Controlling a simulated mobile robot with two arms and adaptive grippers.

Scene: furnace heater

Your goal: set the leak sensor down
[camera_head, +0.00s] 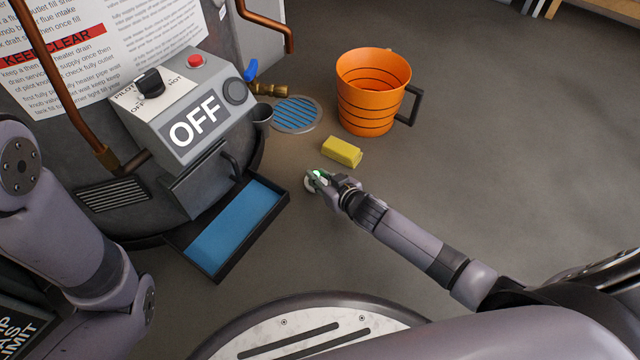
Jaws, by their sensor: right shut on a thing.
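My right gripper (322,180) is shut on the leak sensor (309,183), a small whitish round thing with a green light by it. The gripper is low over the floor, right of the open drawer and just in front of the yellow block. Much of the sensor is hidden by the fingers, and I cannot tell whether it touches the floor. My left arm is at the left edge, and its gripper is out of view.
The heater's control box (190,110) reads OFF. A drawer with a blue inside (235,225) stands open below it. A yellow block (342,152), an orange bucket (370,95) and a floor drain (297,115) lie beyond the gripper. Floor to the right is clear.

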